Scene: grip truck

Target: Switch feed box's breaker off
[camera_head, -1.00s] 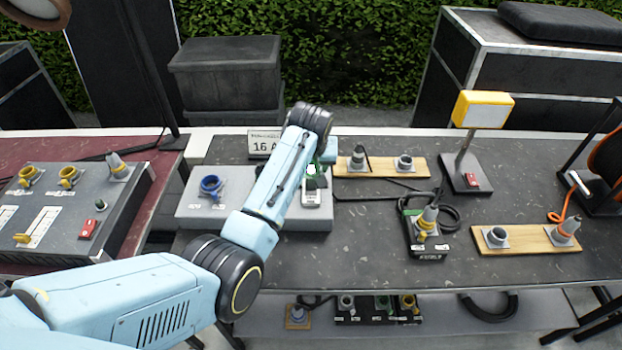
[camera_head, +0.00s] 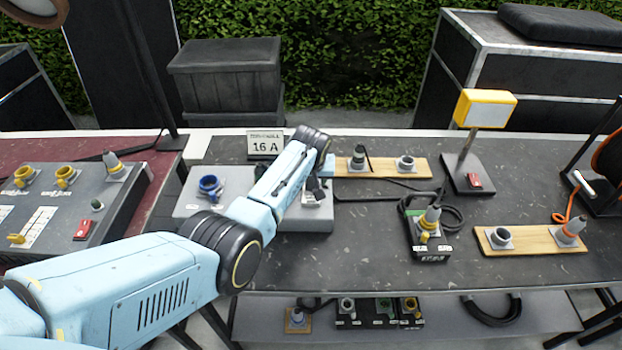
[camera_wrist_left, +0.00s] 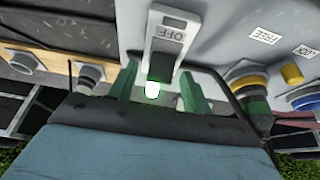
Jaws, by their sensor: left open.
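The grey box (camera_head: 190,203) with a blue socket (camera_head: 210,186) stands on the middle table. Its breaker (camera_head: 316,192) sits at the box's right end, partly hidden by my left arm. In the left wrist view the breaker's pale plate (camera_wrist_left: 181,22) shows the word OFF uncovered, with a dark lever (camera_wrist_left: 161,66) beside that word, towards my gripper. My left gripper (camera_wrist_left: 158,75) is open, one green finger on each side of the lever. I cannot tell whether either finger touches it. In the head view the gripper is mostly hidden by its arm. My right gripper is not in view.
A "16 A" sign (camera_head: 265,143) stands behind the box. A wooden board (camera_head: 382,170) with connectors lies close to its right. A lamp (camera_head: 485,108), a black connector box (camera_head: 430,246) and a second board (camera_head: 530,239) are farther right. A panel (camera_head: 115,215) stands left.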

